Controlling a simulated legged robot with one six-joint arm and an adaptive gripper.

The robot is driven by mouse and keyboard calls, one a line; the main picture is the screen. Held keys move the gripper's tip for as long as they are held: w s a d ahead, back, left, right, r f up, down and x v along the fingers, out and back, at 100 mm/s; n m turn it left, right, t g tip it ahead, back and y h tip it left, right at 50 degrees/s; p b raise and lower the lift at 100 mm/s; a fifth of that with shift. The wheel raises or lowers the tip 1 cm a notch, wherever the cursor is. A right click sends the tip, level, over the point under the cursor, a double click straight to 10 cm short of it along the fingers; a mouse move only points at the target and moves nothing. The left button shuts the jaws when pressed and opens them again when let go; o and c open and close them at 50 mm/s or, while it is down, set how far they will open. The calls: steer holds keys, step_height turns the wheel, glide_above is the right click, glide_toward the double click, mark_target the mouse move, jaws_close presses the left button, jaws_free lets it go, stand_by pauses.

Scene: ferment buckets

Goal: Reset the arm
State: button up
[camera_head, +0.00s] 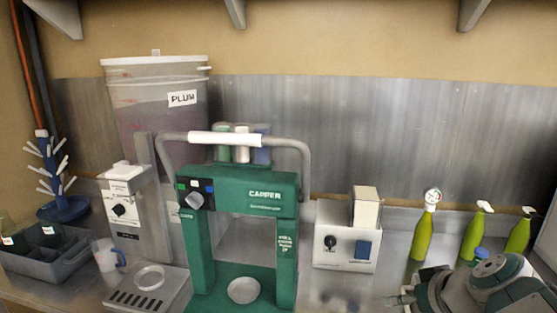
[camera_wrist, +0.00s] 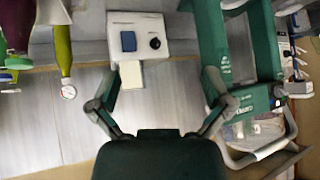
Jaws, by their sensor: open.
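My gripper (camera_wrist: 163,118) shows in the wrist view with its two fingers spread wide and nothing between them. In that view the scene appears upside down. In the head view my arm (camera_head: 480,285) is folded at the lower right, close to the counter's front; its fingertips are hard to make out there. The green capper (camera_head: 245,200) stands in the middle of the counter with its white-gripped handle up. The wrist view shows the capper (camera_wrist: 210,45) to the right of my gripper, beyond the right finger.
A white box machine (camera_head: 346,238) stands right of the capper. Several green bottles (camera_head: 423,237) stand behind my arm. Left are a plum bucket (camera_head: 157,98), a dispenser (camera_head: 135,210), a clear mug (camera_head: 106,255), a grey bin (camera_head: 45,262) and a blue drying rack (camera_head: 62,207).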

steer(key=s+a+f+m+g+h, duration=0.1)
steer(key=s+a+f, duration=0.3)
steer(key=s+a, duration=0.5)
steer(key=shift+s+g+h, duration=0.6)
steer(key=shift+s+g, duration=0.3)
